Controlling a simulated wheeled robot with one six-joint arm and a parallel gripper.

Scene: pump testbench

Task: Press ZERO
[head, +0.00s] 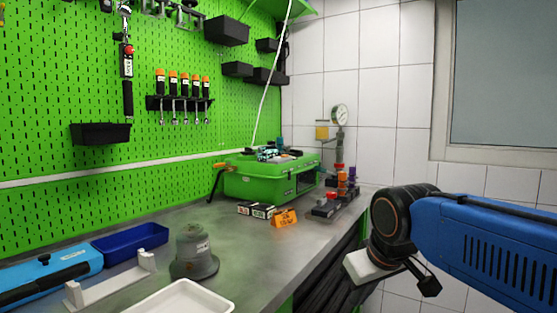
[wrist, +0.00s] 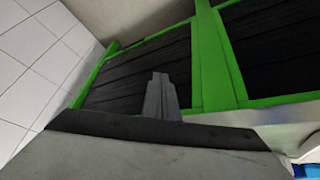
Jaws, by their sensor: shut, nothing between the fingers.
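No button marked ZERO can be read in either view. A green case (head: 265,182) stands on the bench at the back, with small parts on top too small to identify. A round dial gauge (head: 340,115) stands on a grey post behind it, by the tiled wall. My gripper (wrist: 160,80) shows in the wrist view as grey fingers, shut and empty. It points toward the green frame below the bench and touches no button. In the head view my blue arm is at the right, in front of the bench edge and apart from the case; its fingers cannot be made out.
An orange tag (head: 285,218) and small boxes (head: 255,210) lie before the case. A block with coloured knobs (head: 336,203) stands to its right. A grey pump-like body (head: 193,252), a blue tray (head: 130,241) and a white tray (head: 182,298) are nearer. Bare bench (head: 245,256) lies between.

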